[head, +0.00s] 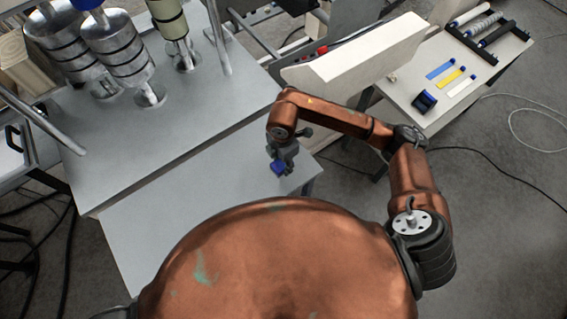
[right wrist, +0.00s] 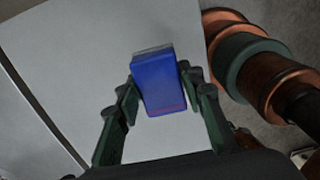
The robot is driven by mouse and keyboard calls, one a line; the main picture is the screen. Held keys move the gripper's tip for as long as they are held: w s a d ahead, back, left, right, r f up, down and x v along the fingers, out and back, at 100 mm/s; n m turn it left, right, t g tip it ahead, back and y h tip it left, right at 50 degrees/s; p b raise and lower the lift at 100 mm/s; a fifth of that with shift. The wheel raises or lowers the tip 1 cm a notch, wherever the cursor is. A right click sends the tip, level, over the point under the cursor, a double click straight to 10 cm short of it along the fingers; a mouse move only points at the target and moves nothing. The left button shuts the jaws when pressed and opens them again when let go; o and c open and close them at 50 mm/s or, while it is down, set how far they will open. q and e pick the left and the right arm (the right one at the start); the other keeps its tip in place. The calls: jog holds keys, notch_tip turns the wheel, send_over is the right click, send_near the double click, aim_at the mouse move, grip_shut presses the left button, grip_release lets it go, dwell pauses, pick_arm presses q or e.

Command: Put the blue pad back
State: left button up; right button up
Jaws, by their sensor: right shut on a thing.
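The blue pad (right wrist: 157,82) is a small block with a grey strip along its far edge. In the head view the blue pad (head: 278,167) shows as a small blue patch over the right part of the light grey table. My right gripper (right wrist: 162,98) is shut on the pad, with one finger at each side. In the head view my right gripper (head: 281,157) points down over the table. I cannot tell whether the pad touches the tabletop. My left gripper is not in view.
A light side table (head: 400,95) at upper right bears blue, yellow and white strips (head: 449,77), a dark blue block (head: 424,101) and a roller rack (head: 487,35). Metal rollers (head: 118,48) stand at upper left. The grey table (head: 160,222) is otherwise clear. Cables lie on the floor.

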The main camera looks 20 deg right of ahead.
aim_at(283, 165)
jog(key=shift+w+d+f, duration=0.2)
jog(key=shift+w+f, duration=0.25)
jog(key=shift+f, duration=0.15)
jog(key=shift+w+d+f, duration=0.2)
jog(key=shift+w+f, duration=0.25)
jog(key=shift+f, duration=0.15)
notch_tip(283, 165, down, 2)
jog(key=shift+f+p, duration=0.1)
jog(key=shift+p, duration=0.75)
jog(key=shift+f, duration=0.5)
jog(key=shift+f, duration=0.15)
jog(key=o, duration=1.1)
